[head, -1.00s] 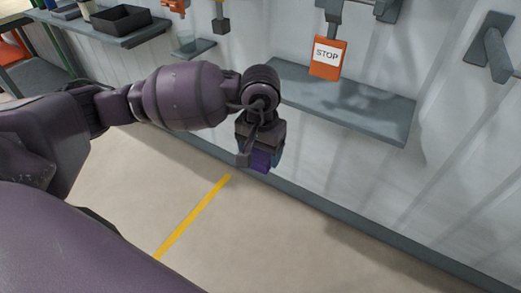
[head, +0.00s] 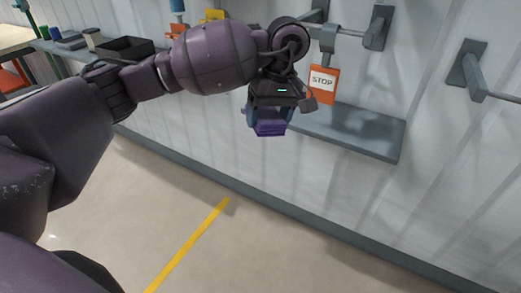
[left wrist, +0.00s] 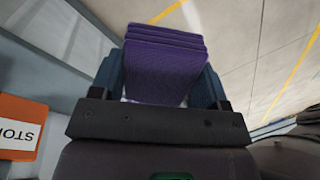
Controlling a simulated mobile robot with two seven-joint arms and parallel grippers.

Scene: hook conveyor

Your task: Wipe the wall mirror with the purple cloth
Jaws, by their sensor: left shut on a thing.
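The purple cloth (head: 270,127) is a folded block held between the fingers of my left gripper (head: 268,119). In the left wrist view the cloth (left wrist: 165,62) shows several stacked layers between the two blue-grey fingers of the gripper (left wrist: 163,75). My left gripper hangs in the air in front of the wall, at the left end of a grey shelf, with its fingers pointing down. No mirror is visible in these views. My right gripper is not in view.
The grey wall shelf (head: 355,135) is just right of my gripper. An orange STOP sign (head: 323,84) hangs from a hook above it. A wall bracket (head: 470,65) juts out at right. A black tray (head: 125,48) is on the far-left shelf. The floor is clear around the yellow line (head: 190,245).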

